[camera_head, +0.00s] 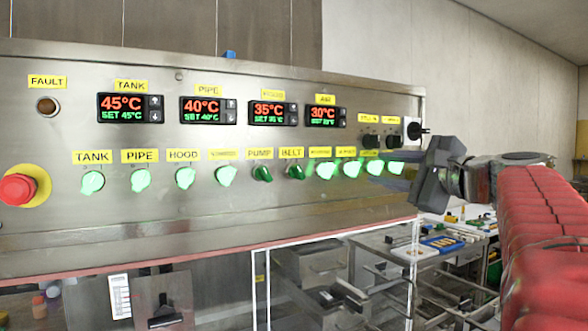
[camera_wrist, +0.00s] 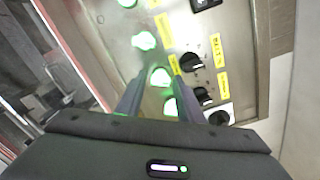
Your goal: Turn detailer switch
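The control panel (camera_head: 150,240) carries a row of green-lit switches. The labels I can read are TANK, PIPE, HOOD, PUMP and BELT; the small labels further right are too blurred to read, so I cannot tell which one says detailer. My gripper (camera_head: 390,172) is at the right end of this row, its fingers pointing at the panel and partly covering the last lit switches (camera_head: 396,168). In the wrist view my gripper (camera_wrist: 162,92) is open and empty. Lit switches (camera_wrist: 160,77) show between and just beyond its fingers; contact cannot be told.
Black knobs (camera_head: 371,141) and a black rotary switch on a white plate (camera_head: 413,130) sit just above the gripper. A red emergency stop (camera_head: 18,188) is at far left. Temperature displays (camera_head: 130,108) line the panel above. A cluttered table (camera_head: 440,245) stands behind, lower right.

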